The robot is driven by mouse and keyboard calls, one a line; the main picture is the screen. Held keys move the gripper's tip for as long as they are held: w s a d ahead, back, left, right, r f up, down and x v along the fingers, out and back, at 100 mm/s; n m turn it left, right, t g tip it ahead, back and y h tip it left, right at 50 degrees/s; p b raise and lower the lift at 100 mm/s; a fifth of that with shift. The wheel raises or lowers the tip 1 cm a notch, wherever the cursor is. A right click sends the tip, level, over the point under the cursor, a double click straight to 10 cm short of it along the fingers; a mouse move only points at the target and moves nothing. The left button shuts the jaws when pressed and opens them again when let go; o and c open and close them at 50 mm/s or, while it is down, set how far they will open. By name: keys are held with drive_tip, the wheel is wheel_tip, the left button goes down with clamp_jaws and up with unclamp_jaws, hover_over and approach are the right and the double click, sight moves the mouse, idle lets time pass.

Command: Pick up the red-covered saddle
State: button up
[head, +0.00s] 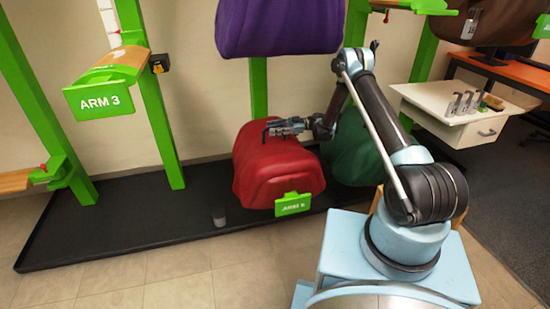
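The red-covered saddle (272,170) hangs low on the rack, above the black base tray. A green label plate (293,204) sticks out at its lower front; its lettering is too small to read surely. My gripper (274,129) is at the top of the red cover, reaching in from the right with its fingers toward the left. Whether it touches the cover, and whether the fingers are open or shut, cannot be made out. The far side of the saddle and its support are hidden.
A purple-covered saddle (278,25) hangs directly above. A green-covered one (352,150) is close on the right, partly behind my arm. The ARM 3 support (108,80) is empty. A small grey cylinder (219,217) stands on the black tray (130,225). A white drawer cabinet (462,125) is at right.

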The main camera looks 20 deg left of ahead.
clamp_jaws()
drive_tip(key=shift+r, duration=0.15)
